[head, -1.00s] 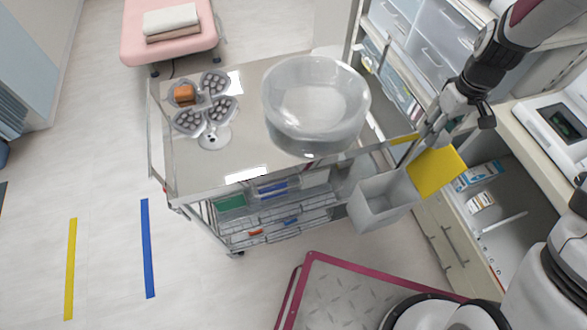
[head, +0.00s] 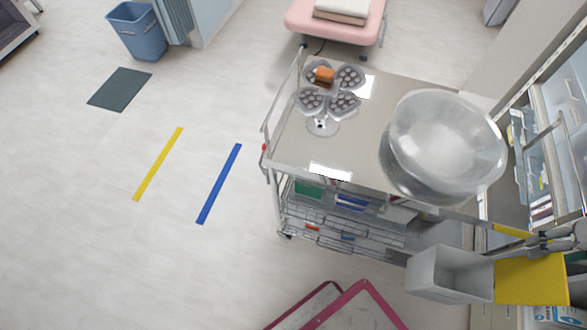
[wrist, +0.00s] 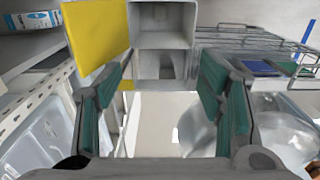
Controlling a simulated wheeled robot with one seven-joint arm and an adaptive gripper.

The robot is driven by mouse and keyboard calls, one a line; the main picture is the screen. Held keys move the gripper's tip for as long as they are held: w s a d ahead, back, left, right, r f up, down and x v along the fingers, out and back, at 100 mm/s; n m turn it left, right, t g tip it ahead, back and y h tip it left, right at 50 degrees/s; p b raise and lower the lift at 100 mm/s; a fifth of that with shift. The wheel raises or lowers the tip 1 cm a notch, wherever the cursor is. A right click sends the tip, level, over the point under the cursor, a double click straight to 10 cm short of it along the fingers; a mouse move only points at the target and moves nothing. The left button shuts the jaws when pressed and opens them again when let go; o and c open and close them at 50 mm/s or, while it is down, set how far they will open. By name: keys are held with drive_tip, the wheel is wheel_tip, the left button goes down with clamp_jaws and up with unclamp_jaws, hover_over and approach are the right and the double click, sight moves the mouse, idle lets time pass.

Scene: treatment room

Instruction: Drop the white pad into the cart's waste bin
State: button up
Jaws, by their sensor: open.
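The cart's waste bin is a light grey open box (head: 450,275) on the cart's near right side, with a yellow lid (head: 532,280) swung open beside it. The wrist view shows the bin (wrist: 188,22) at top centre and the yellow lid (wrist: 97,35) at its left. My gripper (head: 535,243) is at the right edge of the head view, close to the lid and the cart's corner. In the wrist view my gripper (wrist: 166,75) has its teal-padded fingers wide apart with nothing held between them. I cannot make out the white pad in any view.
Drawers and shelves (head: 545,160) stand close on the right. A blue bin (head: 137,32) stands far left.

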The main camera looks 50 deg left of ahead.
wheel_tip(320, 180, up, 12)
idle(0.6)
drive_tip(key=s+r+m+t, duration=0.5)
drive_tip(key=s+r+m, duration=0.2)
drive_tip(key=s+r, duration=1.2)
drive_tip(key=s, duration=0.4)
drive_tip(key=shift+r+t, duration=0.2)
drive_tip(key=shift+t, duration=0.1)
